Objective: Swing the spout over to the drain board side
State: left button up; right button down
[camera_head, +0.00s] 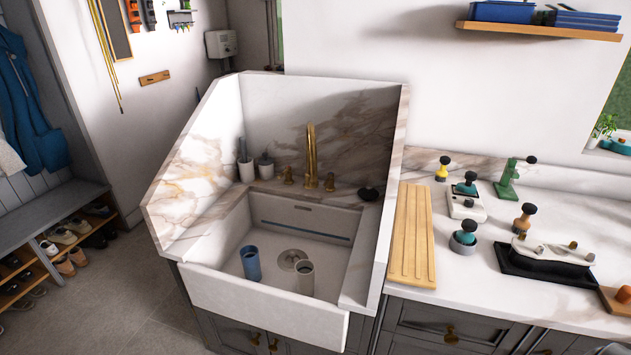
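A brass tap spout (311,150) stands upright at the back of the white marbled sink (265,305). Seen from here it looks roughly in line with the middle of the basin; its exact turn is hard to tell. A brass handle stands on each side of it, the left handle (289,176) and the right handle (330,182). The ridged wooden drain board (412,235) lies on the counter right of the sink, beyond the sink's raised right wall. Neither of my grippers is in view.
A blue cup (250,263) and a pale cup (305,278) stand in the basin beside the drain. Dispensers (246,170) stand at the back left ledge. Several brushes and a black tray (545,268) occupy the right counter. High marble walls enclose the sink's left, back and right.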

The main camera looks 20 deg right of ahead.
aim_at(312, 168)
jog(key=u, duration=1.1)
jog(key=i, duration=0.65)
jog(key=z, duration=0.6)
jog(key=i, duration=0.65)
jog(key=z, duration=0.65)
